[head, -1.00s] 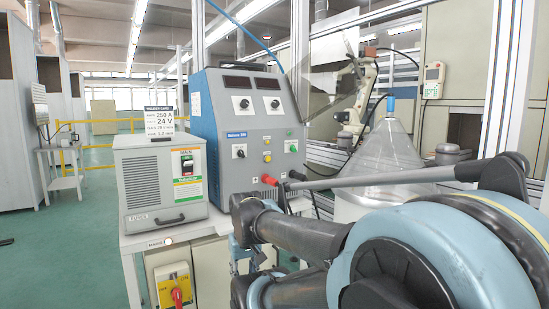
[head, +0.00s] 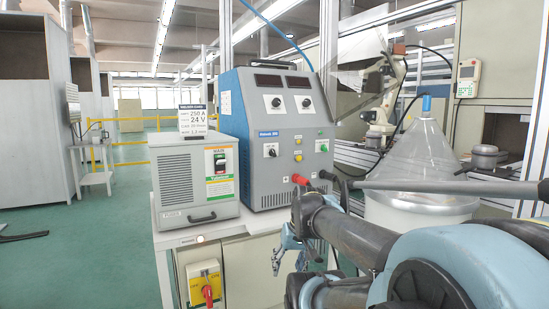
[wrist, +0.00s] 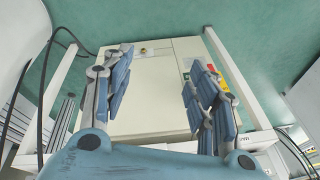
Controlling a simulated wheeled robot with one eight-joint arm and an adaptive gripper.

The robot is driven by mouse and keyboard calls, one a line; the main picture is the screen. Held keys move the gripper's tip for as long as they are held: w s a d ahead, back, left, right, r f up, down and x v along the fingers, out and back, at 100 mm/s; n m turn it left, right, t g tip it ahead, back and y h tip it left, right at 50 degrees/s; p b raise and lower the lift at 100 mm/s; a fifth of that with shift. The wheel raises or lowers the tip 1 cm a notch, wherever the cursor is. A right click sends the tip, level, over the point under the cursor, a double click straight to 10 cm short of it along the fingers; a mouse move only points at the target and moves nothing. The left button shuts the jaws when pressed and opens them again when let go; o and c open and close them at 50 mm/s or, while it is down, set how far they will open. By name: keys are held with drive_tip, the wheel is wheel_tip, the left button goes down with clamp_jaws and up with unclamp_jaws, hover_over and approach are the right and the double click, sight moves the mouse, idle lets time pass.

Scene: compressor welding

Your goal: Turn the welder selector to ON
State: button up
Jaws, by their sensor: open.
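The blue and grey welder (head: 285,180) stands on the white table, with black knobs and small lamps on its front. A small black selector knob (head: 270,150) sits on the left of its lower panel; its setting is too small to read. My gripper (wrist: 158,85) is open and empty in the wrist view, fingers wide apart, in front of a beige cabinet (wrist: 150,105). In the head view its blue fingers show below the welder's front, beside the table, apart from the knob. My arm hides part of the area right of the table.
A grey box (head: 180,185) with a MAIN switch stands left of the welder. Below the table is a yellow plate with a red rotary handle (head: 207,292). Red and black cable plugs (head: 300,180) stick out of the welder. A clear cone (head: 422,160) stands at right.

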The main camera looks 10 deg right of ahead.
sight(274, 154)
drive_tip(key=w+a+r+m+t+y, duration=0.35)
drive_tip(key=w+r+t+y, duration=0.2)
drive_tip(key=w+r, duration=0.75)
drive_tip(key=w+d+r+m+t+h, duration=0.2)
drive_tip(key=w+d+r+m+t, duration=0.3)
drive_tip(key=w+d+r+t, duration=0.6)
drive_tip(key=w+a+r, duration=0.1)
drive_tip(key=w, duration=0.4)
drive_tip(key=w+a+g, duration=0.1)
drive_tip(key=w+a, duration=0.1)
drive_tip(key=w, duration=0.4)
drive_tip(key=w+a+r+g, duration=0.1)
drive_tip(key=w+a, duration=0.1)
drive_tip(key=w, duration=0.4)
drive_tip(key=shift+w+r+g, duration=0.25)
drive_tip(key=shift+r, duration=0.05)
